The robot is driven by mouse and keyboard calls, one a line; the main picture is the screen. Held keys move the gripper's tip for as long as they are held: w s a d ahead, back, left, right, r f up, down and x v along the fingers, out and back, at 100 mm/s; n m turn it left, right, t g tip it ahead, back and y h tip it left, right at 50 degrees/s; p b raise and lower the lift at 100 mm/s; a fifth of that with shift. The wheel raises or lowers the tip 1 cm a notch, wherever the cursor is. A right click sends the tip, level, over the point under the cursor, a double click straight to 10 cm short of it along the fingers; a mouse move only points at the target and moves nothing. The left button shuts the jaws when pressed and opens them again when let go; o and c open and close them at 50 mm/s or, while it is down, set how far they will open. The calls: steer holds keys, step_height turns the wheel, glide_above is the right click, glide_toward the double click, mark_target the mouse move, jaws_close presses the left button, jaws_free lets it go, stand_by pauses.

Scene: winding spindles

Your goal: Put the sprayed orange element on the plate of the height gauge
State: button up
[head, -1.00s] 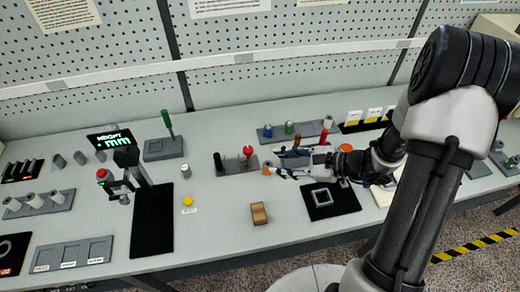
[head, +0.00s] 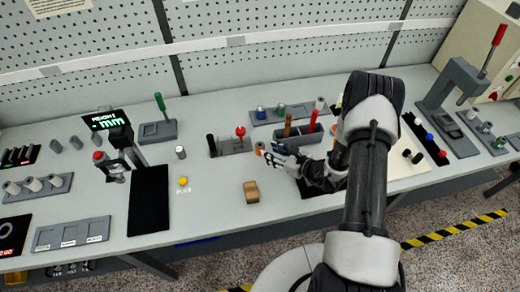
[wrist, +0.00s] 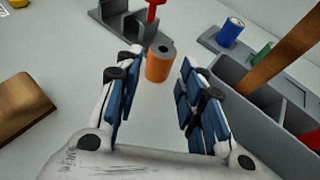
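The orange element (wrist: 160,62) is a short upright cylinder with a dark hole in its top. It stands on the table and shows small in the head view (head: 260,148). My gripper (head: 272,155) is open, with its blue-padded fingers (wrist: 160,75) spread to either side of the element in the wrist view. I see no contact, and how far the fingers reach around it is unclear. The height gauge (head: 122,138) stands at the left, with a red-topped part, a small low plate (head: 114,177) and a green-lit display (head: 105,119). The plate looks empty.
A grey stand (head: 232,147) with black and red pieces is just behind the element. A grey rack (wrist: 262,98) with upright tools is close to the right finger. A wooden block (head: 251,191) lies in front. A black mat (head: 148,200) lies beside the gauge.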

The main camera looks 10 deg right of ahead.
mark_target(260, 147)
steer(key=x, duration=0.7)
steer(key=shift+w+b, duration=0.15)
steer(key=shift+b, duration=0.15)
steer(key=c, duration=0.8)
